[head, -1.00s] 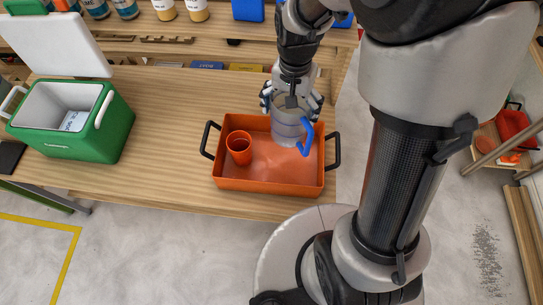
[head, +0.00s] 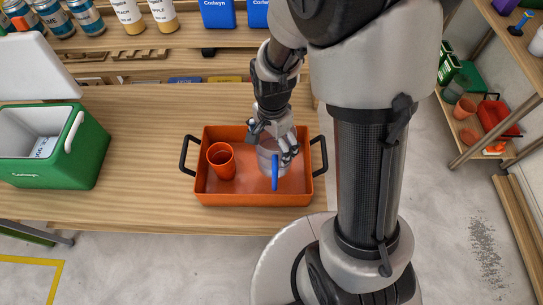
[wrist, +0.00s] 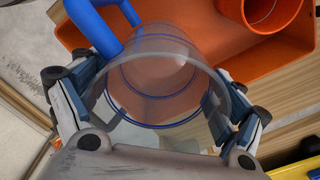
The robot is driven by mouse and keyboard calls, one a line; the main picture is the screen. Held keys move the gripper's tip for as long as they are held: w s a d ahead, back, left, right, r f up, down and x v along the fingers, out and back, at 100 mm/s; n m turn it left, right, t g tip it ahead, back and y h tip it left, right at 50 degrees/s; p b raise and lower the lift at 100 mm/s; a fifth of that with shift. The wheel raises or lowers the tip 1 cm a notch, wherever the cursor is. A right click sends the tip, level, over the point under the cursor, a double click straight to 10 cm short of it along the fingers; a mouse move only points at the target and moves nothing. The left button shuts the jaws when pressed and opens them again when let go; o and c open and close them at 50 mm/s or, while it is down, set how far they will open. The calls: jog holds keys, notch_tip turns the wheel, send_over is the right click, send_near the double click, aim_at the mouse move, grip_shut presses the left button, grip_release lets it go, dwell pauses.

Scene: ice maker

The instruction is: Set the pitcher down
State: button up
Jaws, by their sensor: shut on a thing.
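A clear pitcher (head: 267,158) with a blue handle (head: 275,172) is in my gripper (head: 272,148), over the right part of an orange tray (head: 230,198). In the wrist view the pitcher (wrist: 160,75) stands between the two fingers of my gripper (wrist: 150,108), which press on its sides; its blue handle (wrist: 95,28) points to the upper left. I see no contents in it. I cannot tell whether its base touches the tray floor. An orange cup (head: 221,161) stands in the tray's left part; it also shows in the wrist view (wrist: 270,12).
The tray has black handles at its left (head: 187,155) and right ends and sits on a wooden table (head: 140,120). A green cooler (head: 85,160) with a raised white lid stands at the left. Bottles and blue boxes line the back shelf. A side shelf (head: 480,140) is at right.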

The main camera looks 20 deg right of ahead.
jog(key=shift+f+b, duration=0.9)
jog(key=shift+f, duration=2.2)
jog(key=shift+f, duration=0.2)
jog(key=o, duration=1.3)
jog(key=shift+r, duration=0.1)
